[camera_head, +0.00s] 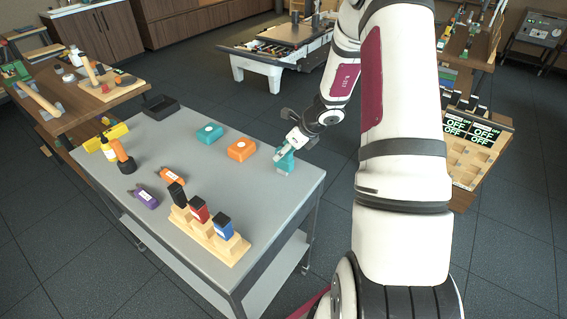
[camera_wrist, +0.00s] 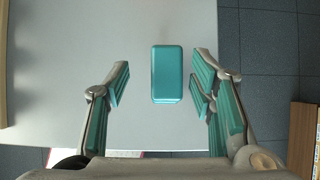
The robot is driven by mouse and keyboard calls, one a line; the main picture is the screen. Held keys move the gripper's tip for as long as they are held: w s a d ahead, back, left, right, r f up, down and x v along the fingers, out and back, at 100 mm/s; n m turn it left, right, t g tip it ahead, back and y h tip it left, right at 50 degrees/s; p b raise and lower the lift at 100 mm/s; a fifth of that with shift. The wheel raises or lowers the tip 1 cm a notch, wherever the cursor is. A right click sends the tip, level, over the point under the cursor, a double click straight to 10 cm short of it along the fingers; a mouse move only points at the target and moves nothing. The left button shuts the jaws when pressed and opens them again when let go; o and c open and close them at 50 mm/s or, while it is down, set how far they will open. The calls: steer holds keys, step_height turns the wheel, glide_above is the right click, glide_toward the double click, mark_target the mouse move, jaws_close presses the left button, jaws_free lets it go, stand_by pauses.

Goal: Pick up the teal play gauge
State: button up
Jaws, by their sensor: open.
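A plain teal block, seemingly the teal play gauge (camera_wrist: 167,74), stands on the grey table near its edge. In the wrist view it lies between my open fingers, closer to the right one, with a gap on each side. My gripper (camera_wrist: 159,78) has teal finger pads and holds nothing. In the head view my gripper (camera_head: 287,152) is low over the table's right corner, where teal pads and block are hard to tell apart. Another teal box (camera_head: 210,132) with a round white mark sits further left.
The grey table (camera_head: 150,150) also holds an orange box (camera_head: 241,150), a dark tray (camera_head: 160,107), purple (camera_head: 145,198) and orange (camera_head: 171,176) items, and a wooden stand (camera_head: 208,236) with black, red and blue pieces. Table space around the block is clear.

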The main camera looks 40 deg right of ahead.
steer(key=shift+d+x, duration=0.15)
steer(key=shift+x, duration=1.25)
steer(key=shift+d+x, duration=0.15)
steer(key=shift+x, duration=1.25)
jaws_close()
